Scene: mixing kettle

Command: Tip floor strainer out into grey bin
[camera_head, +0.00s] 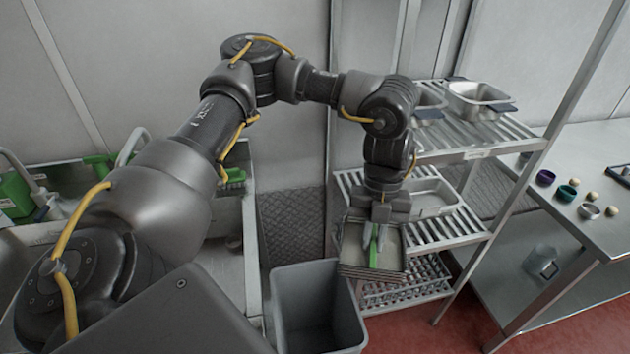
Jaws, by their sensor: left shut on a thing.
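The grey bin (352,328) stands open on the floor at the bottom middle, and the part of its inside that shows looks empty. My left gripper (375,240) points down just beyond and to the right of the bin, in front of the shelf rack. It is shut on the floor strainer (393,262), a shallow square metal piece. A green strip shows at the fingers; I cannot tell whether it is part of the strainer. The strainer looks about level, near the bin's far right rim, and its contents are unclear. My right gripper is out of view.
A metal shelf rack (497,138) with metal pans stands behind the gripper. A sink unit (228,268) with green items is at left. A steel table (606,228) at right holds small cups and balls. Red floor (455,335) is clear at front right.

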